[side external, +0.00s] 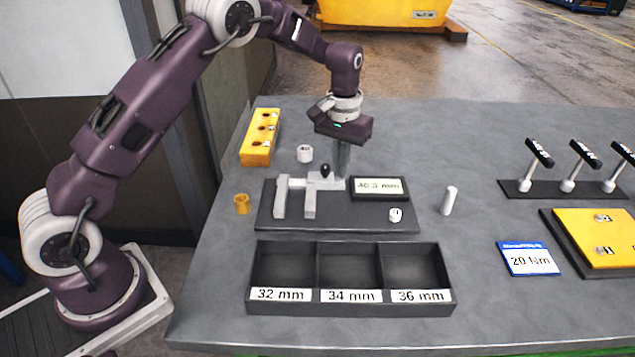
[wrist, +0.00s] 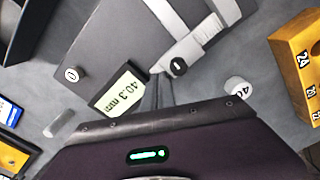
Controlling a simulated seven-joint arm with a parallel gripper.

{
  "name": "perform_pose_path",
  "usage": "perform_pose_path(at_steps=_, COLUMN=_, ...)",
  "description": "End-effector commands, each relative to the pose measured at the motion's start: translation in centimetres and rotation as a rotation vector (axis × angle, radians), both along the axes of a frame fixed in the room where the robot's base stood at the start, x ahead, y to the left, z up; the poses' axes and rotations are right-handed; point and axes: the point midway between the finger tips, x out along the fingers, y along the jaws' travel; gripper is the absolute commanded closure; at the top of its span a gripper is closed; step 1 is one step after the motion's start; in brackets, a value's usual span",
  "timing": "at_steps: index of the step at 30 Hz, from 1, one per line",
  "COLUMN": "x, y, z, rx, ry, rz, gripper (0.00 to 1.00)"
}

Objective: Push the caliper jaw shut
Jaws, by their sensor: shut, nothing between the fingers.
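The caliper's dark base plate (side external: 345,222) lies flat on the table. Its light grey fixed jaw (side external: 282,198) is at the left, and the sliding jaw (side external: 310,203) stands apart from it with an empty gap between. A black knob (side external: 325,170) tops the slide; it also shows in the wrist view (wrist: 179,66). The display (wrist: 120,91) reads 40.3 mm. My gripper (side external: 343,172) is shut and empty, pointing down at the right end of the slide. In the wrist view its fingertips (wrist: 160,82) are close beside the slide; I cannot tell whether they touch.
A black tray (side external: 350,310) with compartments marked 32, 34 and 36 mm stands in front. A 20 Nm card (side external: 528,258) lies right.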

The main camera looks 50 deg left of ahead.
Motion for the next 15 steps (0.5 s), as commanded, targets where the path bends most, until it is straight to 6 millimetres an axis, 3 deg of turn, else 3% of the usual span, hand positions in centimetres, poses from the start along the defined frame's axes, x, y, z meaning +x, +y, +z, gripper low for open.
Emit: perform_pose_path(at_steps=15, x=-0.14, y=0.02, z=-0.68, rx=0.001, ry=0.005, rz=0.000, gripper=1.00)
